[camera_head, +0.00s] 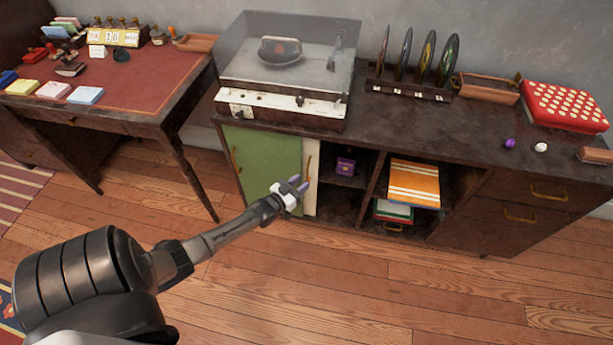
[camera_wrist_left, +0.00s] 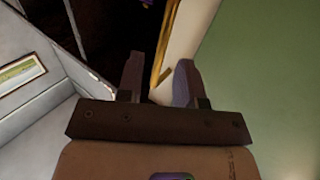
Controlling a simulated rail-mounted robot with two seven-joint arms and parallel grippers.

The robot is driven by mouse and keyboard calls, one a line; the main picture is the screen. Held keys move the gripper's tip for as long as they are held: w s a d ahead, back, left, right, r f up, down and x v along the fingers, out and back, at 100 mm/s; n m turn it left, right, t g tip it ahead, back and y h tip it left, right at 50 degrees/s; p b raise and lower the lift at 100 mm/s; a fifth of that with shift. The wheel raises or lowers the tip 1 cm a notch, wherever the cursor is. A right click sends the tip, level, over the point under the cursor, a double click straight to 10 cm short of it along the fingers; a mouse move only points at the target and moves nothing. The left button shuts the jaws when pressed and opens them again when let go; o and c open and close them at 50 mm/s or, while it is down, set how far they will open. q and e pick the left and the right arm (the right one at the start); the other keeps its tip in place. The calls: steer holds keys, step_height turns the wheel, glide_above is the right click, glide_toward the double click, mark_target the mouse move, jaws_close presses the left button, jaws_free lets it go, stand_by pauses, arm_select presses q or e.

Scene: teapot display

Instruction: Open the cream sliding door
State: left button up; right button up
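The cream sliding door (camera_head: 311,180) is a narrow upright strip at the front of the low cabinet, between a green door (camera_head: 262,165) and an open dark compartment. It also shows in the left wrist view (camera_wrist_left: 187,30). A thin brass handle (camera_head: 308,166) runs along it and shows in the left wrist view (camera_wrist_left: 162,50). My left gripper (camera_head: 297,185) is in front of the cream door, near the handle. In the left wrist view its two fingers (camera_wrist_left: 159,80) are apart, with the handle's end showing between them. I cannot tell whether they touch it. My right gripper is out of view.
Right of the cream door, open compartments hold a purple box (camera_head: 345,167) and orange striped boxes (camera_head: 413,182). A record player (camera_head: 290,70) stands on the cabinet top (camera_head: 400,120). A desk (camera_head: 140,95) stands at the left. The wooden floor (camera_head: 300,270) is clear.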

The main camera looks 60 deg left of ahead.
arm_select(q)
steer(key=s+d+p, duration=0.2)
steer(key=s+p, duration=0.1)
steer(key=s, duration=0.7)
stand_by(0.4)
